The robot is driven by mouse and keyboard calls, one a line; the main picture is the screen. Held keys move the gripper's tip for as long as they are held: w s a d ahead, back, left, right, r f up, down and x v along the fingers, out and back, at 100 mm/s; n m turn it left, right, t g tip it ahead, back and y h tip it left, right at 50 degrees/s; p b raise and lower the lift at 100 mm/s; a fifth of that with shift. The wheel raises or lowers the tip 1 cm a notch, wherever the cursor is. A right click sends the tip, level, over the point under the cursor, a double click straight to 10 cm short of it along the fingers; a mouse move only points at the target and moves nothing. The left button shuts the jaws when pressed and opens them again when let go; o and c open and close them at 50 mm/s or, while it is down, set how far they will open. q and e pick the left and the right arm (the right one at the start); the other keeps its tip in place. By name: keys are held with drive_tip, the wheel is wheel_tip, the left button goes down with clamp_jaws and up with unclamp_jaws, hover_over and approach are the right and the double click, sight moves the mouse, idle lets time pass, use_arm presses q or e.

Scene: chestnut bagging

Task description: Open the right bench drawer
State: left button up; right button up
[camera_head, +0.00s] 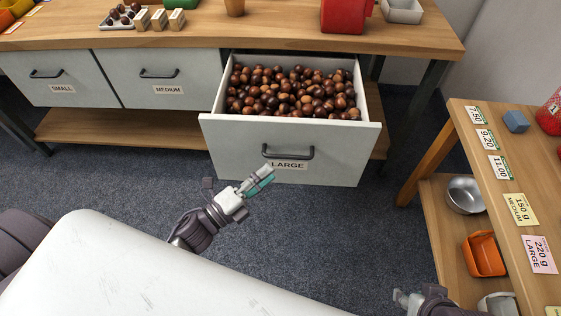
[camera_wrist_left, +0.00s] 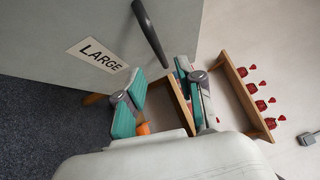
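The right bench drawer (camera_head: 225,148), labelled LARGE, is pulled out from the bench and full of brown chestnuts (camera_head: 290,92). Its dark bar handle (camera_head: 288,153) is on the front above the label; the handle also shows in the left wrist view (camera_wrist_left: 150,33). My left gripper (camera_head: 260,181) is in front of the drawer, below and left of the handle. Its teal fingers stand apart with nothing between them in the left wrist view (camera_wrist_left: 164,95), and the handle is clear of them. My right gripper (camera_head: 408,299) is partly visible at the bottom edge; its fingers are unclear.
The SMALL drawer (camera_head: 38,78) and MEDIUM drawer (camera_head: 172,80) are shut. A side table (camera_head: 480,180) with price cards stands at the right, with a metal bowl (camera_head: 465,194) and orange container (camera_head: 484,254) on its lower shelf. Bare floor (camera_head: 330,225) lies between.

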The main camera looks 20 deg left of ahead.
use_arm(q)
drive_tip(key=v, duration=0.4)
drive_tip(key=shift+w, duration=0.1)
idle(0.4)
